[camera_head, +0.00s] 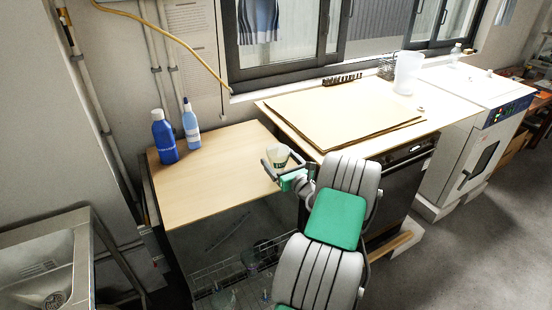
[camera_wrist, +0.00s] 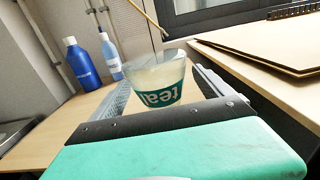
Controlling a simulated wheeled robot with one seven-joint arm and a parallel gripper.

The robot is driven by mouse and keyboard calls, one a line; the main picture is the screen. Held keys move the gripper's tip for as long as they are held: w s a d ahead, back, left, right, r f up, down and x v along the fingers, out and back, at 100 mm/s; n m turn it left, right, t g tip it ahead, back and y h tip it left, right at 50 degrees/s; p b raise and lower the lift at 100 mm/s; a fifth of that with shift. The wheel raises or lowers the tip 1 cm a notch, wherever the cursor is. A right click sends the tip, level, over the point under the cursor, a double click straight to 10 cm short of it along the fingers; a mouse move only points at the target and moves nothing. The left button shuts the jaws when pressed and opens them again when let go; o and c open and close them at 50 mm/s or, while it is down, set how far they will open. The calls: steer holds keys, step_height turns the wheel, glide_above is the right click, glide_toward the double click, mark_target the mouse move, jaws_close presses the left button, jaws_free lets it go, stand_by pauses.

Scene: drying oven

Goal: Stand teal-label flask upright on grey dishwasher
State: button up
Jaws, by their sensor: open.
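The teal-label flask (camera_wrist: 160,78) is a clear vessel between the fingers of my gripper (camera_wrist: 163,88). Its wide end is up, it narrows downward, and its "teal" lettering reads upside down, so it appears inverted. The flask also shows in the head view (camera_head: 278,154), over the right edge of the wooden top. My gripper (camera_head: 279,168) is open around it; whether a finger touches the flask is unclear. The grey dishwasher (camera_head: 207,251) appears to be the rack-filled unit under the wooden top (camera_head: 210,172).
A blue bottle (camera_head: 164,138) and a lighter spray bottle (camera_head: 191,125) stand at the top's back left. Its middle is clear. A higher counter with a flat board (camera_head: 345,110) adjoins at right, bearing a white jug (camera_head: 407,72). A metal sink (camera_head: 45,265) is at lower left.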

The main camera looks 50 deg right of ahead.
mark_target(275, 146)
steer(key=x, duration=0.4)
steer(key=shift+r+p, duration=0.15)
steer(key=shift+p, duration=0.25)
steer(key=shift+c, duration=0.4)
steer(key=c, duration=1.6)
steer(key=shift+r, duration=0.35)
step_height(275, 146, up, 3)
steer(key=shift+s+r+b, duration=0.1)
steer(key=shift+s+b, duration=0.05)
steer(key=shift+b, duration=0.25)
steer(key=s+r, duration=0.2)
steer(key=s+a+r, duration=0.1)
steer(key=s+r, duration=0.1)
steer(key=shift+a+r, duration=0.1)
steer(key=shift+r, duration=0.25)
steer(key=s+a+r, duration=0.1)
steer(key=s, duration=0.2)
steer(key=s+a+r, duration=0.1)
steer(key=s+r, duration=0.1)
steer(key=s, duration=0.1)
steer(key=s+a+r+b, duration=0.1)
steer(key=s, duration=0.2)
steer(key=shift+a+r, duration=0.1)
steer(key=shift+r, duration=0.1)
